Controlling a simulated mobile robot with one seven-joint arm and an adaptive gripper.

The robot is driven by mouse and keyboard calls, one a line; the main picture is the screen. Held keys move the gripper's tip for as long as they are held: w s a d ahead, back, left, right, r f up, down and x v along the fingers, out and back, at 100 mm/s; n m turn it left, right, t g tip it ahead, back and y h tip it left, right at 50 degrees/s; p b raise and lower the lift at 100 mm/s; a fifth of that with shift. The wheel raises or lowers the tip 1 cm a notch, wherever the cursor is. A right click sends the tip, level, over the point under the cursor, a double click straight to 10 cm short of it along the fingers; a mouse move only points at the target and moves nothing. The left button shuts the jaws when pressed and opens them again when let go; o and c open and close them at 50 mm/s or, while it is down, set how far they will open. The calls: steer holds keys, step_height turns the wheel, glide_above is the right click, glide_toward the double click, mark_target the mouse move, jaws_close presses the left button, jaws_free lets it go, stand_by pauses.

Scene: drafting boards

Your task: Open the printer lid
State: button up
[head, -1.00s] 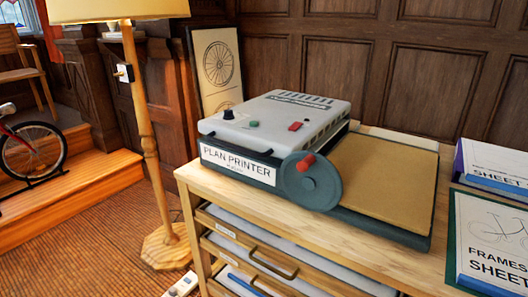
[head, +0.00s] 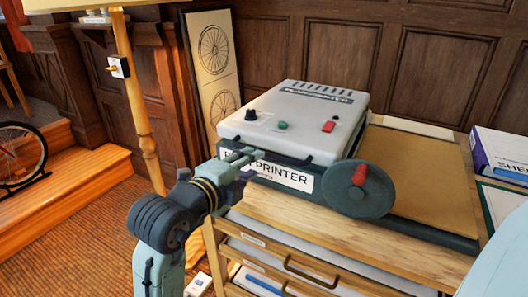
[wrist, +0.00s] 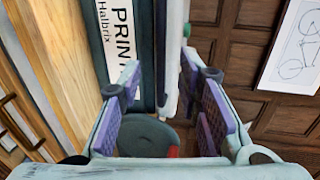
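The plan printer has a light grey lid (head: 292,112) with a black knob, a green button and a red switch on top. The lid lies flat and shut on the dark body (wrist: 145,50). My gripper (head: 252,164) is at the printer's front, near the left part of the front edge, and covers part of the white label (head: 285,177). In the wrist view my gripper (wrist: 160,68) is open, its purple-padded fingers apart. The lid's front edge (wrist: 173,50) shows between them. I cannot tell whether a finger touches it.
A dark green wheel with a red handle (head: 360,174) is on the printer's front right. A tan bed (head: 425,170) extends right. The wooden drawer cabinet (head: 300,225) carries the printer. A lamp post (head: 142,110) and a framed wheel drawing (head: 213,55) stand to the left.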

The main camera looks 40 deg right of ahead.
steer(key=p+x, duration=0.1)
steer(key=x, duration=0.7)
steer(key=shift+w+r, duration=0.1)
steer(key=shift+w, duration=0.05)
jaws_close()
stand_by(0.6)
